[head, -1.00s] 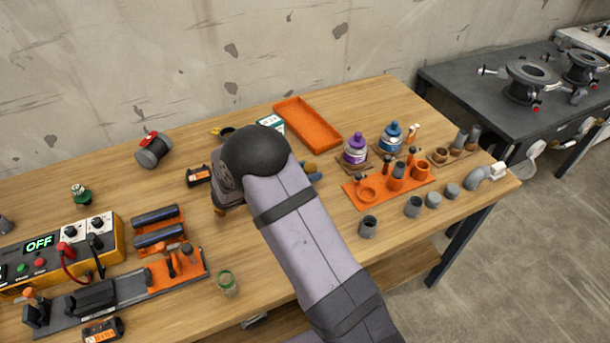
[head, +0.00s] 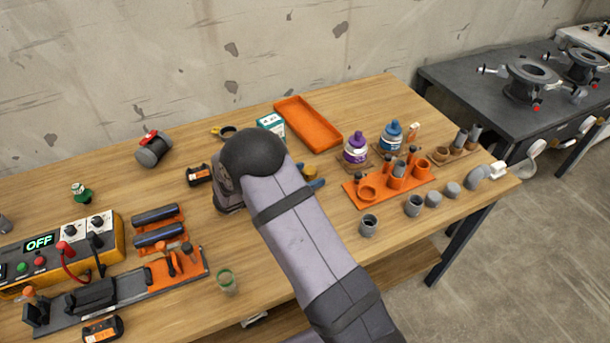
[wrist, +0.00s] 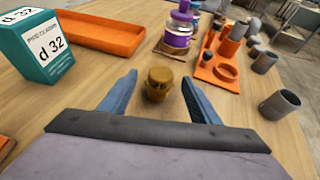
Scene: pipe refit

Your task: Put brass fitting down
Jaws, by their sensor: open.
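The brass fitting (wrist: 158,84) stands on the wooden table between the two blue fingers of my gripper (wrist: 159,92) in the wrist view. The fingers are spread, with a gap on each side of the fitting. In the head view my arm covers most of the gripper. The fitting (head: 310,172) shows there just right of my wrist, beside a blue fingertip.
A teal and white box (wrist: 41,46) and an empty orange tray (head: 306,124) lie behind. Purple (head: 356,148) and blue (head: 391,137) bottles and an orange holder (head: 360,194) are to the right. Grey pipe pieces (head: 413,205) line the right front edge.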

